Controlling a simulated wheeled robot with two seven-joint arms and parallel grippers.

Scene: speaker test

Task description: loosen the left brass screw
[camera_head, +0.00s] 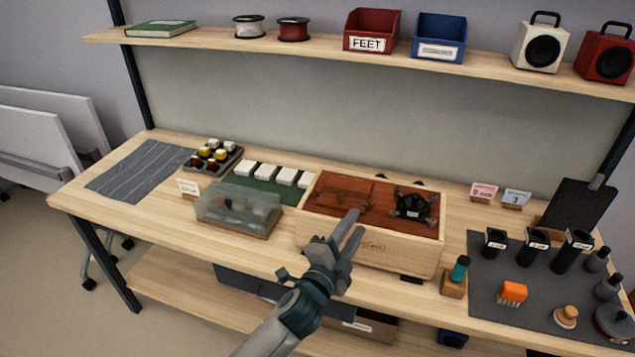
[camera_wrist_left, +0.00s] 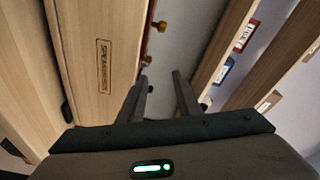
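The wooden speaker box (camera_head: 372,243) stands on the workbench with a red-brown panel (camera_head: 378,206) in its top. In the left wrist view the box (camera_wrist_left: 100,45) runs down the left side, with two brass screws sticking out past its edge, one higher (camera_wrist_left: 159,26) and one lower (camera_wrist_left: 147,60). I cannot pick the screws out in the head view. My left gripper (camera_head: 354,222) is in front of the box in the head view, its fingers pointing towards the panel. In the wrist view its fingers (camera_wrist_left: 161,80) are apart and empty. My right gripper is not in view.
A black round part (camera_head: 413,206) sits on the panel's right. A clear-lidded case (camera_head: 238,212) is left of the box; a green screwdriver in a wooden stand (camera_head: 453,284) is right of it. Bins and speakers line the shelf (camera_head: 315,46). The grey mat (camera_head: 490,295) holds several items.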

